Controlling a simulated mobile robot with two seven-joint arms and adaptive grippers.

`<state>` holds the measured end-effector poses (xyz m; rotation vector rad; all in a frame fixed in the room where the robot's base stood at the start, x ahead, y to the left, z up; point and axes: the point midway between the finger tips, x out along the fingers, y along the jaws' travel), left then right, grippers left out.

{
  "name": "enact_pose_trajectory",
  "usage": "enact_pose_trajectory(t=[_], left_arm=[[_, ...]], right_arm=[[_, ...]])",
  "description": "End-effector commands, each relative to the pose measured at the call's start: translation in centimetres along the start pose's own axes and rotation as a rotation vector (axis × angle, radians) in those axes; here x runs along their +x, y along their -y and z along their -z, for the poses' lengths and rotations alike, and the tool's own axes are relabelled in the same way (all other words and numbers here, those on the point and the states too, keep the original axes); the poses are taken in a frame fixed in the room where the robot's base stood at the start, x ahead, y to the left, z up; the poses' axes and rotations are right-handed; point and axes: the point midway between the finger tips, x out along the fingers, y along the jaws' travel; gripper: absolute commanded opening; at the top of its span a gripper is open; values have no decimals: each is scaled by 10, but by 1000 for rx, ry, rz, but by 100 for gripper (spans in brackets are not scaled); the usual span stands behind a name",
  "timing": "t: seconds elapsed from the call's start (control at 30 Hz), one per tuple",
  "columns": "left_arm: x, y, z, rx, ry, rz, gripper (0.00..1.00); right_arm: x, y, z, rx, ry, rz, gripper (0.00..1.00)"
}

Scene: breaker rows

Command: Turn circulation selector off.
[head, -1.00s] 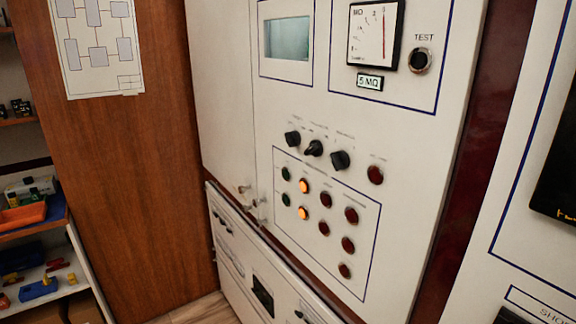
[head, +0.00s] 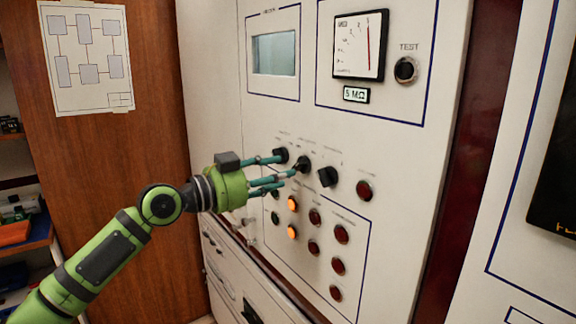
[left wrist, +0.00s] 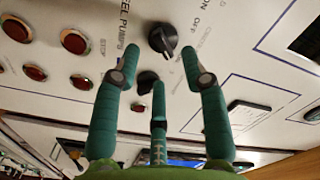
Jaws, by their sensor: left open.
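Three black rotary selectors sit in a row on the white panel in the head view: left (head: 281,155), middle (head: 303,163) and right (head: 328,176). Their labels are too small to read there. In the left wrist view one black selector (left wrist: 163,38) stands just beyond the fingers, with ON and OFF lettering beside it and a partly legible word like "CIRCULATION". A second dark knob (left wrist: 147,80) is between the fingers, partly hidden. My left gripper (head: 289,166) has its teal fingers spread open, close to the left and middle selectors; contact cannot be told. It also shows in the wrist view (left wrist: 160,80).
Below the selectors are two lit orange lamps (head: 292,203) and several dark red ones (head: 341,234). A red button (head: 364,190) is right of the selectors. A meter (head: 360,45) and TEST button (head: 405,69) are above. A wooden side (head: 150,130) stands left.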

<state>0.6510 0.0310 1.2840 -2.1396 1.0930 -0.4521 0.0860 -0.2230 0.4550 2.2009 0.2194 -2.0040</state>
Motion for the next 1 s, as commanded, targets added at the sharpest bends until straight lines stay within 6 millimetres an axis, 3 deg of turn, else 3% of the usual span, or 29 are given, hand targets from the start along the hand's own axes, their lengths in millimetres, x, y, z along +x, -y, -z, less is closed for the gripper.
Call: enact_pose_trajectory(t=[0.03, 0.23, 0.6, 0.7, 0.73, 1.0], left_arm=[[9, 3, 4, -4, -1, 0, 44], [33, 3, 2, -4, 0, 2, 44], [40, 1, -1, -1, 1, 3, 44], [40, 1, -1, -2, 1, 3, 4], [40, 1, -1, -2, 1, 3, 0], [39, 1, 0, -7, 1, 3, 0]], right_arm=[[-9, 0, 0, 0, 1, 0, 40], [-19, 0, 0, 0, 3, 0, 40], [-20, 0, 0, 0, 4, 0, 40], [-20, 0, 0, 0, 4, 0, 40], [-20, 0, 0, 0, 4, 0, 40], [-20, 0, 0, 0, 4, 0, 40]])
